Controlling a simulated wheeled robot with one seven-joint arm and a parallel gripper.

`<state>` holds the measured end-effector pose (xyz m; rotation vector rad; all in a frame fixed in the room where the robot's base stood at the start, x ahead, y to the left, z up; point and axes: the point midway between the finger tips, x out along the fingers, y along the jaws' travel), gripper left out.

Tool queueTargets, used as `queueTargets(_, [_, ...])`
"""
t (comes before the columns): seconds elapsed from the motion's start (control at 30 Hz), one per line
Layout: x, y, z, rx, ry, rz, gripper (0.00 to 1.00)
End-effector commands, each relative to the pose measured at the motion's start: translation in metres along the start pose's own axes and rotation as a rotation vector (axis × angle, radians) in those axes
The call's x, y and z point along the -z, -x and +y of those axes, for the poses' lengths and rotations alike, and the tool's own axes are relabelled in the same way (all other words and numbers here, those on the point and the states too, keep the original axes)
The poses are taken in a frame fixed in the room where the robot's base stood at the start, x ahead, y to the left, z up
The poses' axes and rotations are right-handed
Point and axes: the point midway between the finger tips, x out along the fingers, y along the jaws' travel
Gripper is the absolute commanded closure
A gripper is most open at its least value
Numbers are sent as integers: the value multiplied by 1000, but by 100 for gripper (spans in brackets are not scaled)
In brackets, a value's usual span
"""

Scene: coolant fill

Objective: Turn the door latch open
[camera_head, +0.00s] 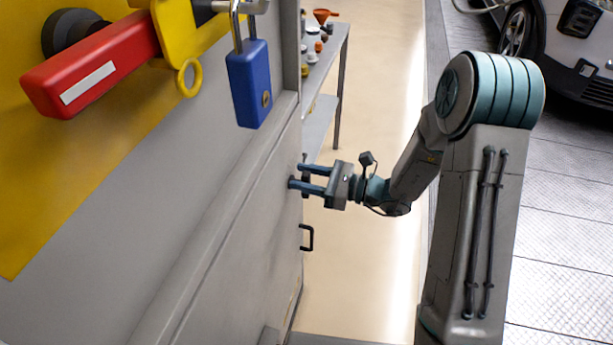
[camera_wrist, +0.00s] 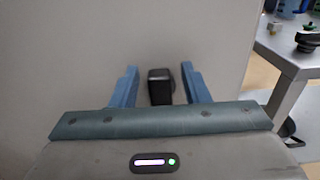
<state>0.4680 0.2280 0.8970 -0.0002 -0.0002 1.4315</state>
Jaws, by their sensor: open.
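The door latch (camera_wrist: 161,88) is a small black block on the grey cabinet door (camera_wrist: 75,55). In the wrist view it stands between the two blue fingers of my gripper (camera_wrist: 160,76), with a gap on each side. The gripper is open and holds nothing. In the head view my gripper (camera_head: 297,176) reaches left to the grey door (camera_head: 255,235), with its fingertips close to the door face. The latch is mostly hidden there by the fingers. I cannot tell whether the fingertips touch the door.
A black pull handle (camera_head: 308,238) is on the door below my gripper. A red switch handle (camera_head: 95,68) and a blue padlock (camera_head: 250,85) are at the upper left. A shelf table (camera_head: 340,50) with small items stands behind.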

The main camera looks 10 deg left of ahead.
Motion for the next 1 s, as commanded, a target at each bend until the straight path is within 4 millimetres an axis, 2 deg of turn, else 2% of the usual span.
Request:
queueTargets(0.03, [0,0,0,0,0,0,58])
queueTargets(0.07, [0,0,0,0,0,0,64])
queueTargets(0.1, [0,0,0,0,0,0,75])
queueTargets(0.2, [0,0,0,0,0,0,100])
queueTargets(0.63, [-2,1,-2,1,-65,-1,100])
queueTargets(1.0, [-3,1,-10,2,-349,-1,100])
